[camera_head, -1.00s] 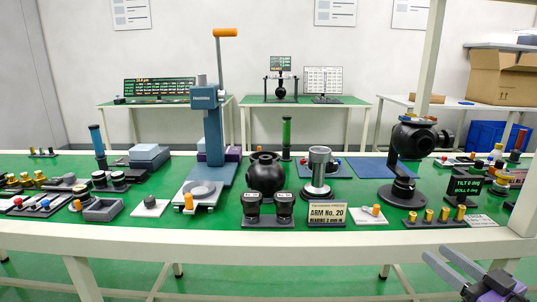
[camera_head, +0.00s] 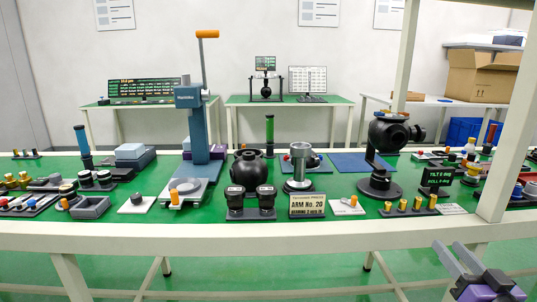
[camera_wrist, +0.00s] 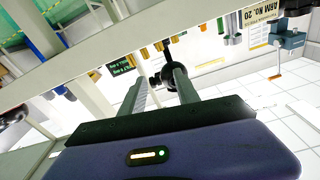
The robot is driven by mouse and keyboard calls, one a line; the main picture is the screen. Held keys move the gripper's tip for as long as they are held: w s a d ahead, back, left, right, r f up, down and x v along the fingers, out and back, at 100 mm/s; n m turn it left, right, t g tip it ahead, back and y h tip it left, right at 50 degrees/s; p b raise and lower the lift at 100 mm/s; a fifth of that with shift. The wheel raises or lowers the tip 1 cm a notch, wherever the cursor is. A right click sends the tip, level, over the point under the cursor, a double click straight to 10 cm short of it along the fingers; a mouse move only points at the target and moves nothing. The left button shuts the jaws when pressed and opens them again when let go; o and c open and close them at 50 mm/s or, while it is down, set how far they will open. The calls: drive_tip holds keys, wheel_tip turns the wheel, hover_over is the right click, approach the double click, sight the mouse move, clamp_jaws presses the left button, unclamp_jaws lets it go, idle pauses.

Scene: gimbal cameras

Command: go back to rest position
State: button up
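My gripper (camera_head: 456,260) is at the lower right of the head view, in front of the bench's front edge and below its top. Its two grey fingers are apart, with nothing between them. In the wrist view my gripper (camera_wrist: 160,88) also shows its two fingers spread and empty, with the bench's black gimbal mount visible beyond them. No object is held.
The green-topped bench (camera_head: 330,233) spans the view, crowded with parts. A black gimbal (camera_head: 388,135) stands right of centre, a blue press (camera_head: 197,125) left of centre. A white post (camera_head: 510,140) rises at the right. The green floor before the bench is clear.

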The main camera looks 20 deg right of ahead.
drive_tip(key=s+a+f+n+g+y, duration=0.15)
drive_tip(key=s+a+f, duration=0.35)
drive_tip(key=s+a, duration=0.55)
drive_tip(key=s+a+f+n+g+y, duration=0.15)
drive_tip(key=s+a+f, duration=0.25)
drive_tip(key=s+a, duration=0.6)
drive_tip(key=s+a+f+n+y, duration=0.2)
drive_tip(key=s+a+f, duration=0.3)
drive_tip(key=s+a, duration=0.5)
wheel_tip(320, 180, up, 22)
drive_tip(key=w+a+p, duration=0.1)
drive_tip(key=p, duration=2)
drive_tip(key=shift+w+a+p, duration=0.25)
drive_tip(key=shift+w+p, duration=0.05)
drive_tip(key=shift+w, duration=0.1)
drive_tip(key=shift+r, duration=0.1)
drive_tip(key=shift+c, duration=0.5)
